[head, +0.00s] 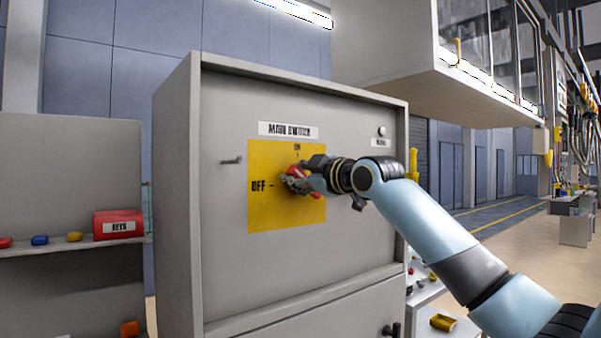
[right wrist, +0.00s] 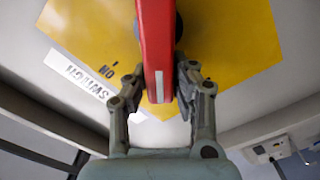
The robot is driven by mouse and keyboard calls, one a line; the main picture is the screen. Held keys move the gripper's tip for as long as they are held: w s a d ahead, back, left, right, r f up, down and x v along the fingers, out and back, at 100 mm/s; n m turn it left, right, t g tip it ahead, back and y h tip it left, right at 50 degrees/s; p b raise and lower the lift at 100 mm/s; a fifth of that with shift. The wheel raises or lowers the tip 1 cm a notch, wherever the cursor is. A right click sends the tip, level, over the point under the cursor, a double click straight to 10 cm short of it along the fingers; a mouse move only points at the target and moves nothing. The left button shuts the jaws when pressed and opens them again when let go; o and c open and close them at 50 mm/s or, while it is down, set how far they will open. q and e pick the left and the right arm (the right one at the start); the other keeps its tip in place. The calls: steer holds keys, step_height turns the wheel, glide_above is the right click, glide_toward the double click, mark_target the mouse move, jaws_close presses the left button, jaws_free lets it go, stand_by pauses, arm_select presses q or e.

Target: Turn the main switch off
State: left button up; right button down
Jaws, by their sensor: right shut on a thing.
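The main switch is a red handle (head: 291,184) on a yellow plate (head: 270,215), on the front of a grey cabinet. The plate carries an ON mark at its top and an OFF mark (head: 258,186) at its left. A MAIN SWITCH label (head: 288,130) sits above. My right gripper (head: 299,179) reaches in from the right and is shut on the handle. In the right wrist view, the red handle (right wrist: 153,35) lies between my two fingers (right wrist: 157,75), its white-striped end towards my palm. My fingers partly hide the handle in the head view, so its exact angle is unclear. My left gripper is out of view.
A small peg (head: 231,160) sticks out left of the plate, and a round white knob (head: 381,131) sits at upper right. A red KEYS box (head: 118,225) stands on a shelf at left. A wall cabinet (head: 440,85) overhangs at upper right.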

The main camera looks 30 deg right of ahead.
steer(key=n, duration=0.1)
steer(key=f+n, duration=0.1)
steer(key=n, duration=0.1)
steer(key=shift+a+f+n+b, duration=0.15)
steer(key=shift+a+n+b, duration=0.15)
steer(key=shift+a+b, duration=0.1)
steer(key=shift+f+n+b, duration=0.25)
steer(key=shift+f+n, duration=0.1)
steer(key=shift+n, duration=0.6)
steer(key=shift+f+n+b, duration=0.25)
steer(key=shift+f+n, duration=0.05)
steer(key=shift+n, duration=0.65)
steer(key=shift+f, duration=0.1)
steer(key=c, duration=1.1)
jaws_free()
steer(key=shift+a, duration=0.1)
steer(key=shift+s+d, duration=0.15)
steer(key=shift+s, duration=1.85)
steer(key=shift+s+d, duration=0.2)
steer(key=shift+s, duration=1.85)
steer(key=shift+s+d, duration=0.15)
steer(key=shift+s, duration=1.85)
